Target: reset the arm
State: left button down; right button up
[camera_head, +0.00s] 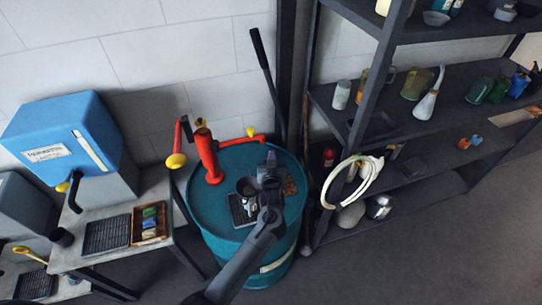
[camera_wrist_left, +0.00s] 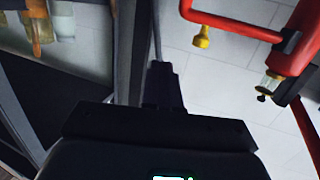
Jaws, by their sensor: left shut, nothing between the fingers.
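My left arm reaches up from the bottom of the head view. Its dark gripper (camera_head: 270,165) is over the top of a teal drum (camera_head: 225,195). The gripper is shut and holds nothing. In the left wrist view the closed fingers (camera_wrist_left: 162,80) point up toward the pale wall. A red hand pump (camera_head: 208,155) stands on the drum, to the left of the gripper and apart from it. The pump's red pipe (camera_wrist_left: 235,28) and a yellow knob (camera_wrist_left: 202,37) show in the wrist view. My right gripper is not in view.
A dark shelf rack (camera_head: 400,125) with bottles and jars stands to the right. A white coiled hose (camera_head: 360,180) hangs at its lower part. A blue machine (camera_head: 65,135) and a table with a wooden tray (camera_head: 150,223) are at the left. Floor is clear at lower right.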

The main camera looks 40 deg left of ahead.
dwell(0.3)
pick_arm(q)
jog(key=shift+m+g, duration=0.5)
jog(key=shift+m, duration=0.3)
jog(key=s+f, duration=0.2)
jog(key=s, duration=0.1)
jog(key=s+a+f+p, duration=0.1)
jog(key=s+f, duration=0.2)
jog(key=s+f+p, duration=0.1)
jog(key=s+f, duration=0.1)
jog(key=f, duration=0.1)
jog(key=shift+s+a+f, duration=0.25)
jog(key=shift+s+a, duration=0.1)
jog(key=shift+s, duration=0.05)
jog(key=s+d+r+m+g+h+p, duration=0.1)
jog(key=s+d, duration=0.4)
jog(key=s, duration=0.5)
jog(key=s+d+r+m+g+h+p, duration=0.1)
jog(key=s+d+r+m+g+h, duration=0.3)
jog(key=s, duration=0.6)
jog(key=s+d+r+m+g+h+p, duration=0.2)
jog(key=s+d+r+g+h, duration=0.1)
jog(key=s+d, duration=0.4)
notch_tip(320, 180, up, 2)
jog(key=s+h, duration=0.1)
jog(key=s, duration=0.1)
jog(key=shift+s+d+r+m+g+h, duration=0.2)
jog(key=shift+s+r+m+g+h, duration=0.1)
jog(key=shift+s+h, duration=0.1)
